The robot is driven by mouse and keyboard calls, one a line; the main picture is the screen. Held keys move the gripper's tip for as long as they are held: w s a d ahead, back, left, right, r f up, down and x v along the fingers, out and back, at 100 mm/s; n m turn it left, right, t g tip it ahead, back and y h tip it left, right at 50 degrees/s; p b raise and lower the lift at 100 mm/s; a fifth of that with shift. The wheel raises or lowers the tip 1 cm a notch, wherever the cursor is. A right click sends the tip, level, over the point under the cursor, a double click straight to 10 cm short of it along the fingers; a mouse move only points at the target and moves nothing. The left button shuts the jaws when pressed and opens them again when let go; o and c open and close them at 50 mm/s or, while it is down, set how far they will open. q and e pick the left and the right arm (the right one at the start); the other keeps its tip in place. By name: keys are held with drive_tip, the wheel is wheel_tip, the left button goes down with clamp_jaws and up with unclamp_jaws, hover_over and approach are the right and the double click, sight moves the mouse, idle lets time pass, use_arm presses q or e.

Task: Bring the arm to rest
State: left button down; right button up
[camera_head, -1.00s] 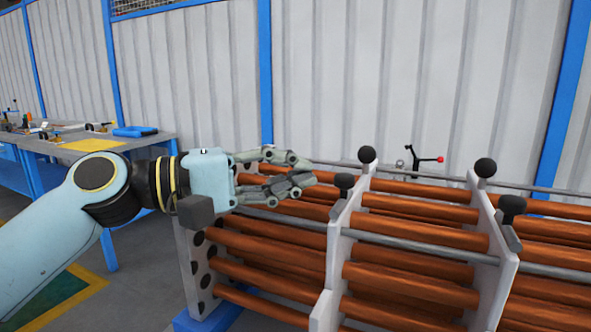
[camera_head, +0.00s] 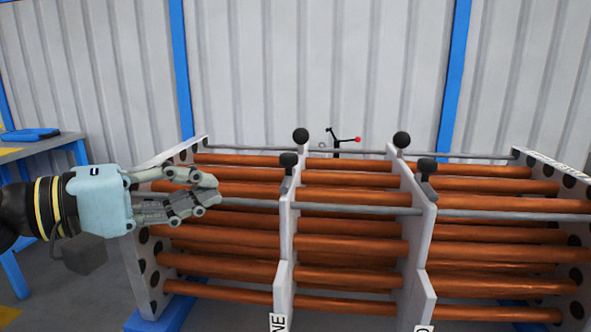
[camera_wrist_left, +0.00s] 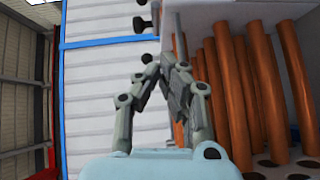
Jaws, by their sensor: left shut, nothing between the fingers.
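My left gripper (camera_head: 214,191) comes in from the left in the head view, with its fingers pointing right. Its fingers are together and nothing is between them. It appears in front of the left end of the tube rack, over the copper tubes (camera_head: 350,242); the exact gap to them is hard to judge. In the left wrist view the fingers (camera_wrist_left: 176,68) converge beside the copper tubes (camera_wrist_left: 232,85). My right gripper does not show in either view.
White perforated plates (camera_head: 572,200) hold the tubes, with black knobs (camera_head: 301,135) on the middle plates. A black lever with a red tip (camera_head: 357,139) stands behind. A blue workbench (camera_head: 62,146) is at the far left. A corrugated wall (camera_head: 320,70) closes the back.

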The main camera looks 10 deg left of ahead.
use_arm(q)
drive_tip(key=s+f+m+g+y, duration=0.2)
drive_tip(key=s+f+m+y, duration=0.15)
drive_tip(key=s+f, duration=0.45)
drive_tip(key=s+a+f+m+g+y, duration=0.55)
drive_tip(key=s+a+f+y, duration=0.5)
drive_tip(key=s+f, duration=0.4)
drive_tip(key=s+a+f+n+g, duration=0.1)
drive_tip(key=s+a+f, duration=0.1)
drive_tip(key=f, duration=1.2)
drive_tip(key=s+a+f+g, duration=0.1)
drive_tip(key=s+f, duration=0.1)
drive_tip(key=f, duration=1.1)
drive_tip(key=s+a+f, duration=0.1)
drive_tip(key=s+f, duration=1.3)
drive_tip(key=s, duration=0.2)
drive_tip(key=shift+s+n+g, duration=0.3)
drive_tip(key=shift+s+g, duration=0.05)
drive_tip(key=shift+s, duration=0.05)
drive_tip(key=shift+w, duration=0.1)
